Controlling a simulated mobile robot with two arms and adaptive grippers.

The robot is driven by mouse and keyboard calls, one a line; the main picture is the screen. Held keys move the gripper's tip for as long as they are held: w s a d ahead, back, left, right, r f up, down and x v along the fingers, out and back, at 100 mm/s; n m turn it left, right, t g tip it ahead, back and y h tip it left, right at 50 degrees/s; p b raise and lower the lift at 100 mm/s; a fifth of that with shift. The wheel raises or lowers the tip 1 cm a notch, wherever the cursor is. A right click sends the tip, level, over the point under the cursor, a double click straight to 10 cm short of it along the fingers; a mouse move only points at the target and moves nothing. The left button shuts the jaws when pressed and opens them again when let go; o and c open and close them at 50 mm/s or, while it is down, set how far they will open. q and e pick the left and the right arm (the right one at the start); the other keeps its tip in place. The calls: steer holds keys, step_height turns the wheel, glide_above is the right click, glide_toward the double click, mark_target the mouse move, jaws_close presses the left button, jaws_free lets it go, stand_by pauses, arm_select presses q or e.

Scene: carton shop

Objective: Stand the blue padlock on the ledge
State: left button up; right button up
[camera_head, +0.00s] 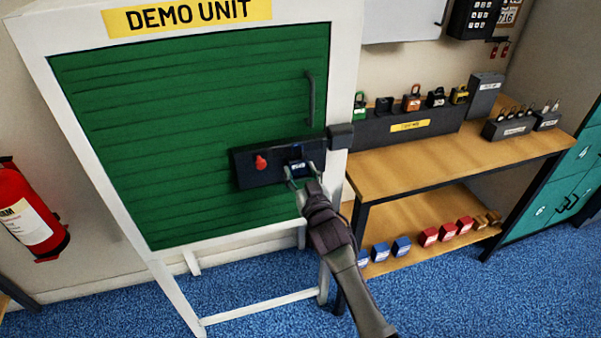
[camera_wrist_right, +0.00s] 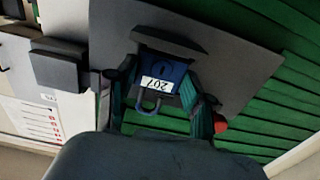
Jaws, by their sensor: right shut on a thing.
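The blue padlock (camera_head: 298,167) is between the fingers of my right gripper (camera_head: 300,174), in front of the dark panel (camera_head: 275,162) on the green shutter. In the right wrist view, which is upside down, the padlock (camera_wrist_right: 162,72) shows a white label reading 207, with its shackle pointing up in the room. My right gripper (camera_wrist_right: 158,100) is shut on its body from both sides. A dark ledge (camera_wrist_right: 168,40) juts from the panel just under the padlock's base. I cannot tell whether they touch. My left gripper is not in view.
A red knob (camera_head: 261,162) sits left of the padlock on the panel. A dark latch box (camera_head: 340,137) is to the right. A wooden bench (camera_head: 430,160) with several padlocks stands at right. A fire extinguisher (camera_head: 30,215) hangs at left.

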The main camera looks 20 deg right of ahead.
steer(key=shift+f, duration=0.2)
stand_by(0.7)
steer(key=o, duration=1.1)
steer(key=shift+o, duration=0.3)
steer(key=shift+f, duration=0.1)
steer(key=shift+s, duration=0.1)
steer(key=shift+s+p, duration=0.35)
steer(key=shift+s, duration=0.15)
steer(key=s+p, duration=0.3)
steer(key=s, duration=0.5)
steer(key=shift+d+p, duration=0.15)
steer(key=shift+p, duration=0.15)
